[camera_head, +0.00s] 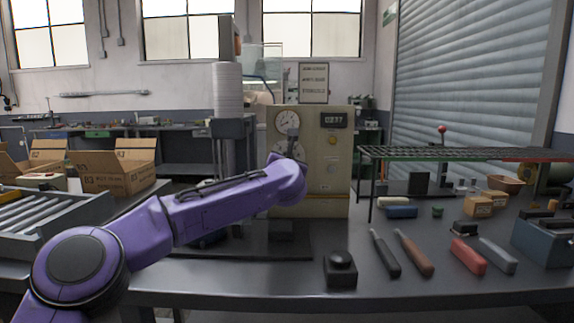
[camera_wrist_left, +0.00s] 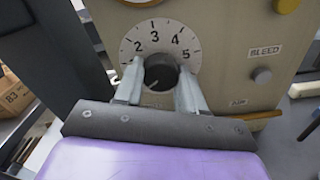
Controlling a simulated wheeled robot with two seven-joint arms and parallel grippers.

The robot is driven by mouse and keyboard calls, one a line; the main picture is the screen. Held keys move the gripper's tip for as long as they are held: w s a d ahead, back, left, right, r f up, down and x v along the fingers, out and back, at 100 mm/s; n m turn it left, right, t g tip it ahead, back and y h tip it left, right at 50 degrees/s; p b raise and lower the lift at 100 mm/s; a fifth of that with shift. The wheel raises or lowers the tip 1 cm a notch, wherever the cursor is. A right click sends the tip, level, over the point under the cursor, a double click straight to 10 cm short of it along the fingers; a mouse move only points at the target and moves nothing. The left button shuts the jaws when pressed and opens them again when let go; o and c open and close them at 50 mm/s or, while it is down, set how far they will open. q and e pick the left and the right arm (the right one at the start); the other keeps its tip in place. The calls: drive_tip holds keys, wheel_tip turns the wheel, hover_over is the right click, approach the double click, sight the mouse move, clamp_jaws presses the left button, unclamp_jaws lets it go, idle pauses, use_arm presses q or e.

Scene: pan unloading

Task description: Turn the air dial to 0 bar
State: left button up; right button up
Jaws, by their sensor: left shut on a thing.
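The air dial (camera_wrist_left: 160,72) is a dark round knob on a white scale plate, on the front of a beige panel. The numbers 2, 3, 4 and 5 show around its top; the lower part of the scale is hidden by my gripper. A pale mark on the knob seems to point down and left. My left gripper (camera_wrist_left: 160,88) is shut on the knob, one finger on each side. In the head view the dial's scale plate (camera_head: 280,148) is partly covered by my left gripper (camera_head: 292,144). My right gripper is not in view.
The beige panel (camera_head: 338,170) also carries a gauge (camera_head: 287,121) and a digital display (camera_head: 333,120). A BLEED knob (camera_wrist_left: 262,75) sits right of the dial. A black button box (camera_head: 341,270) and hand tools (camera_head: 413,252) lie on the bench; a wire rack (camera_head: 460,153) stands right.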

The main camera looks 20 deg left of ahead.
use_arm(q)
drive_tip(key=shift+f, duration=0.15)
drive_tip(key=o, duration=1.1)
drive_tip(key=shift+c, duration=0.2)
drive_tip(key=b+v, duration=0.2)
drive_tip(key=v, duration=0.8)
drive_tip(key=shift+s+b, duration=0.3)
